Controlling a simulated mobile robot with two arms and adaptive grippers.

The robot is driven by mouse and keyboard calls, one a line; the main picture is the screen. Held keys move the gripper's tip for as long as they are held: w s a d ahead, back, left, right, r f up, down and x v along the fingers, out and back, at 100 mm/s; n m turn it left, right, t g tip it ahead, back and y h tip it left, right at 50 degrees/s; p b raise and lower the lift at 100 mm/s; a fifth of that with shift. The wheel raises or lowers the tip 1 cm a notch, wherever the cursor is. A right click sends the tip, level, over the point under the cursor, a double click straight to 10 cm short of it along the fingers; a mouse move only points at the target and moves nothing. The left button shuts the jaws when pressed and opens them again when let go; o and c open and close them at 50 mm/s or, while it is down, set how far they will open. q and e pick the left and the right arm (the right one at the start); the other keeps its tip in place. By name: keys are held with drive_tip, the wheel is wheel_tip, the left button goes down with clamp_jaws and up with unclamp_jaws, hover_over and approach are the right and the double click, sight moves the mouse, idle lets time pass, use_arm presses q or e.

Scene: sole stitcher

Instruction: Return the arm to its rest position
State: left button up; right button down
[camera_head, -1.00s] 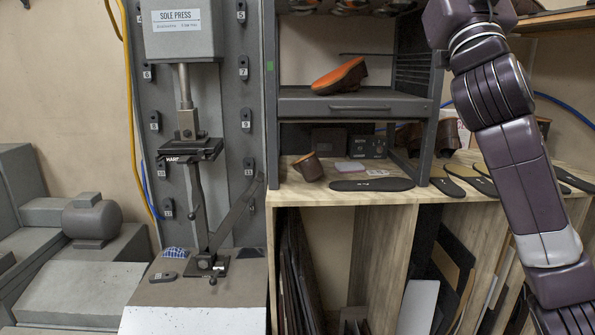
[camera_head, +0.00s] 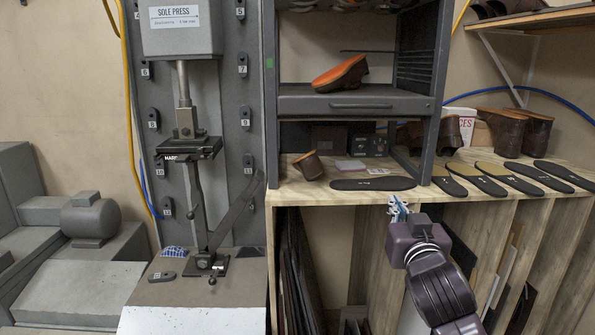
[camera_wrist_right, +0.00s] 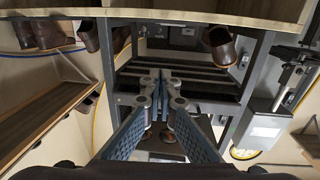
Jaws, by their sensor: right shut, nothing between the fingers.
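My right gripper (camera_head: 398,207) is in front of the workbench's front edge, just below the black soles on top. It is shut and empty; its two fingers (camera_wrist_right: 159,78) meet in the right wrist view. My right arm comes up from the lower right of the head view. My left gripper does not show in any view.
An orange shoe (camera_head: 341,74) sits on the grey rack (camera_head: 350,105). The sole press (camera_head: 180,30) stands left. Panels stand under the bench.

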drive_tip(key=s+f+g, duration=0.3)
drive_tip(key=s+f, duration=0.3)
drive_tip(key=f, duration=0.4)
drive_tip(key=s+f+n+g, duration=0.1)
drive_tip(key=s+f+g, duration=0.1)
drive_tip(key=s+f, duration=0.5)
drive_tip(key=s+f+g, duration=0.3)
drive_tip(key=s+f, duration=0.1)
drive_tip(key=f, duration=0.8)
drive_tip(key=s+f+n+g+y, duration=0.1)
drive_tip(key=s+f+g, duration=0.35)
drive_tip(key=s, duration=0.75)
drive_tip(key=s+f+n+g, duration=0.1)
drive_tip(key=s+f+g, duration=0.1)
drive_tip(key=s+f, duration=0.85)
drive_tip(key=s+f+g, duration=0.1)
drive_tip(key=s+f, duration=0.1)
drive_tip(key=f, duration=1)
drive_tip(key=s+f+g, duration=0.1)
drive_tip(key=s+f, duration=0.1)
drive_tip(key=f, duration=1)
drive_tip(key=s+d+f, duration=0.2)
drive_tip(key=s+f, duration=1.4)
drive_tip(key=s, duration=0.1)
drive_tip(key=shift+d+g, duration=0.25)
drive_tip(key=shift+g, duration=0.1)
